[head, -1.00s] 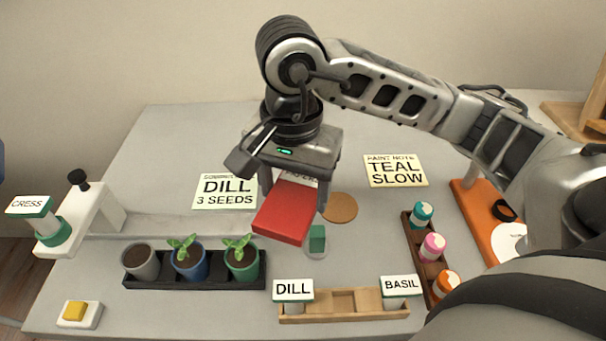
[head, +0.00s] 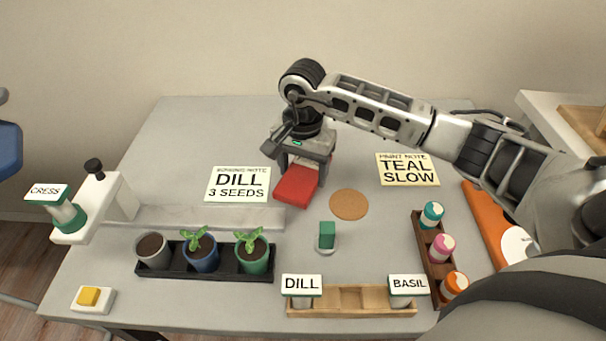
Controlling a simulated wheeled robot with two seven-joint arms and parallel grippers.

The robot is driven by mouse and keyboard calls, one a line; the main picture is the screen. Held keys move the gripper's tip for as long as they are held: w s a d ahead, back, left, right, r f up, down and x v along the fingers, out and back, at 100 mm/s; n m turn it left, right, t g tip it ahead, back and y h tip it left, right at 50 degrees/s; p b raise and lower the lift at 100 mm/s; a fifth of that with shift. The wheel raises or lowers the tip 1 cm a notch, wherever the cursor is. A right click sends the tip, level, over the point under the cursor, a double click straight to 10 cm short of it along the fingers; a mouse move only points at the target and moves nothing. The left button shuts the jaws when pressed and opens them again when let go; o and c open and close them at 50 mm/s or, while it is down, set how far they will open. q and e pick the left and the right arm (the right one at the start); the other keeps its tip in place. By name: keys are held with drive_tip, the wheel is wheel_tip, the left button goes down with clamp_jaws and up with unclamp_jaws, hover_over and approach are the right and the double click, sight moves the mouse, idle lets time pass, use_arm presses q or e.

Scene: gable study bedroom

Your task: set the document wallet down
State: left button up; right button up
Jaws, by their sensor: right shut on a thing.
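The document wallet (head: 296,186) is a flat red case with a pale label end partly hidden under my right gripper. It is low over the grey table, between the DILL note and the round cork mat; I cannot tell whether it touches the table. My right gripper (head: 303,165) points down and is shut on the wallet's far end. My left gripper is not in view.
The sowing note (head: 238,184) lies left of the wallet and the cork mat (head: 349,204) right. A green block on a clear base (head: 327,236) stands in front. The back-left table is clear.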

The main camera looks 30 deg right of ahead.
drive_tip(key=shift+f, duration=0.9)
drive_tip(key=shift+f, duration=0.1)
drive_tip(key=o, duration=0.6)
drive_tip(key=shift+f, duration=0.1)
drive_tip(key=o, duration=0.5)
drive_tip(key=shift+c, duration=0.2)
